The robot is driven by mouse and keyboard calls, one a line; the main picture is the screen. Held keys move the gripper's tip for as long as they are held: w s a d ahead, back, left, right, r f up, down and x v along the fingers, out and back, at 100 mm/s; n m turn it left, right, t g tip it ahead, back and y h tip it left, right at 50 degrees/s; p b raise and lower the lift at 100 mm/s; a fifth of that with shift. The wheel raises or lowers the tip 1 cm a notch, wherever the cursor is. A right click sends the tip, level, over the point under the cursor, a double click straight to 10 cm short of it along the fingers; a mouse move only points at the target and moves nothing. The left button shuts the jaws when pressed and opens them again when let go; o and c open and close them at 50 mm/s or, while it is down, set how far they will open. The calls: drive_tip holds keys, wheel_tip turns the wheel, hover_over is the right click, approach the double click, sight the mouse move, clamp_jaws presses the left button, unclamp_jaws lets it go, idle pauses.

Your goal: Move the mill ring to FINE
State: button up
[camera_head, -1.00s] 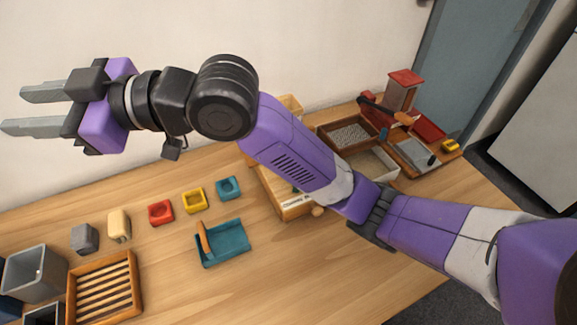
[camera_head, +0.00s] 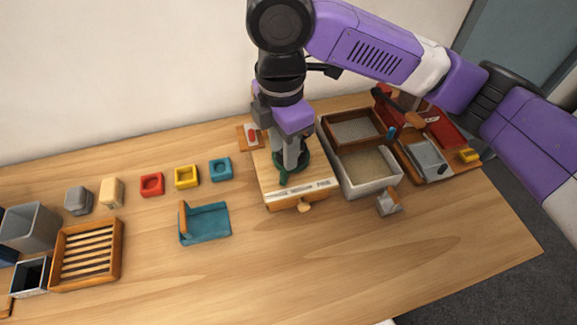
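The mill is a light wooden box (camera_head: 268,183) with a round drawer knob (camera_head: 305,207) at the front. A dark green ring (camera_head: 306,167) lies on its top. A pale label strip (camera_head: 297,190) on the front edge carries small words, with what looks like FINE at the right end. My gripper (camera_head: 291,167) points down at the ring, with its grey fingers over or within it. The fingers hide part of the ring, and I cannot tell whether they grip it or where the ring's setting points.
Right of the mill stand a two-part bin (camera_head: 370,192) and a small grey scoop (camera_head: 389,202). A red switch board (camera_head: 250,137) is behind left. A teal tray (camera_head: 206,224), coloured blocks and a slatted wooden tray (camera_head: 118,262) lie left. The front table is clear.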

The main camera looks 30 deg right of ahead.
sight(283, 171)
wheel_tip(283, 171, down, 7)
drive_tip(key=shift+a+f, duration=0.1)
drive_tip(key=shift+f, duration=0.05)
idle(0.4)
clamp_jaws()
idle(1.2)
